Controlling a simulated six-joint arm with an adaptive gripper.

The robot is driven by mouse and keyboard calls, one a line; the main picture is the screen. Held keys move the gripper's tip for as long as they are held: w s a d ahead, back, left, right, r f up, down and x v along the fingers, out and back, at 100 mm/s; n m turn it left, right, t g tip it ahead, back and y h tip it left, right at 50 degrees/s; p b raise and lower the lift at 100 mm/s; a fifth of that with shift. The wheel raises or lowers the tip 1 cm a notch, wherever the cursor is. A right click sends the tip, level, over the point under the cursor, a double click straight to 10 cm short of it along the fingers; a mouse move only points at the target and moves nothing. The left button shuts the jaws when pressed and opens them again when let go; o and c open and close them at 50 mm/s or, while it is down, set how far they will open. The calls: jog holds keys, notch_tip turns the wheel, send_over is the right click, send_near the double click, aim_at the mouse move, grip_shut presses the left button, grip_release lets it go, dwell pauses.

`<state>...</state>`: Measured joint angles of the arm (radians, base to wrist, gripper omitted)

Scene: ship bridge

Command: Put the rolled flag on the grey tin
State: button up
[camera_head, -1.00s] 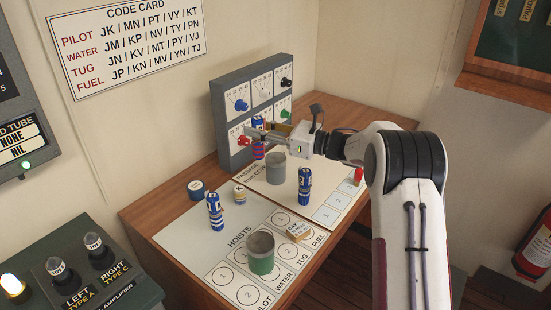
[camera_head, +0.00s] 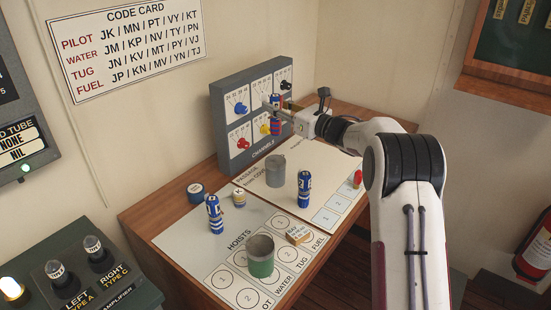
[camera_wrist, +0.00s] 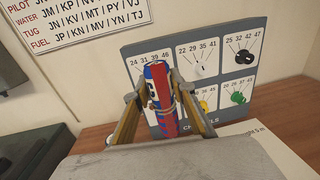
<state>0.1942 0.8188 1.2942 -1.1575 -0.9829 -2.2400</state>
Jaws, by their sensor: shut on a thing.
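My gripper (camera_head: 277,104) is shut on an upright rolled flag (camera_head: 275,124) with red and blue bands. The flag is held in the air in front of the channel panel. In the wrist view the flag (camera_wrist: 162,95) stands between the two fingers of my gripper (camera_wrist: 163,108), with a tan tie around it. The grey tin (camera_head: 276,172) stands on the white chart, below the flag in the head view. A gap shows between the flag's lower end and the tin's rim. The tin is not visible in the wrist view.
Two blue rolled flags (camera_head: 304,190) (camera_head: 214,212) stand on the desk. A green tin (camera_head: 261,259), a tan block (camera_head: 297,234), a beige K piece (camera_head: 239,197), a blue disc (camera_head: 196,193) and a red piece (camera_head: 357,179) are also there. The channel panel (camera_head: 240,158) stands behind.

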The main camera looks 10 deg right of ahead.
aim_at(276, 135)
jog(key=shift+f, duration=3.1)
jog(key=shift+f, duration=1.85)
jog(key=shift+f, duration=0.15)
jog(key=o, duration=1.1)
jog(key=shift+v, duration=6)
jog(key=shift+r, duration=0.25)
